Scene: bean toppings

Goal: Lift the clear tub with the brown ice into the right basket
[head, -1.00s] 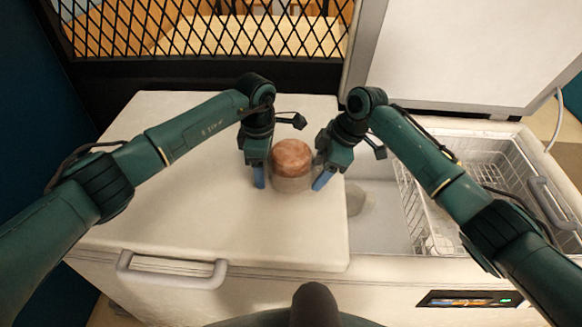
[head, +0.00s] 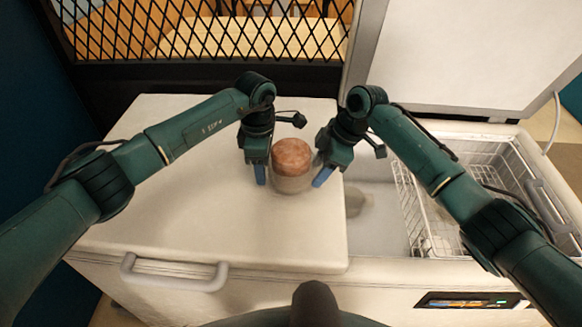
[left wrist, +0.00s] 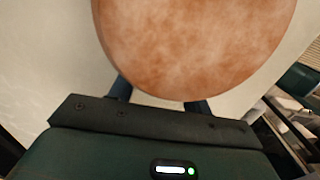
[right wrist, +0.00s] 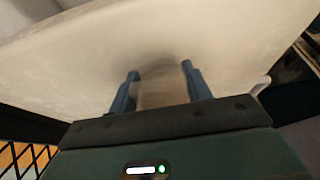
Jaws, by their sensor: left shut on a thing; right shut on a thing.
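The clear tub with the brown ice (head: 291,178) stands upright on the white closed lid, between my two grippers. Its round brown top (left wrist: 195,40) fills much of the left wrist view. My left gripper (head: 261,178) is shut on the tub's left side; its fingertips are partly hidden under the brown top in the left wrist view. My right gripper (head: 322,178) is shut on its right side. In the right wrist view a pale part of the tub (right wrist: 163,90) shows between the blue fingers. The right basket (head: 412,205) is a white wire basket in the open freezer half.
The white closed lid (head: 190,210) is otherwise clear. A greyish item (head: 355,202) lies in the freezer just right of the lid's edge. The raised lid (head: 450,55) stands behind, and a black mesh panel (head: 200,35) runs along the back.

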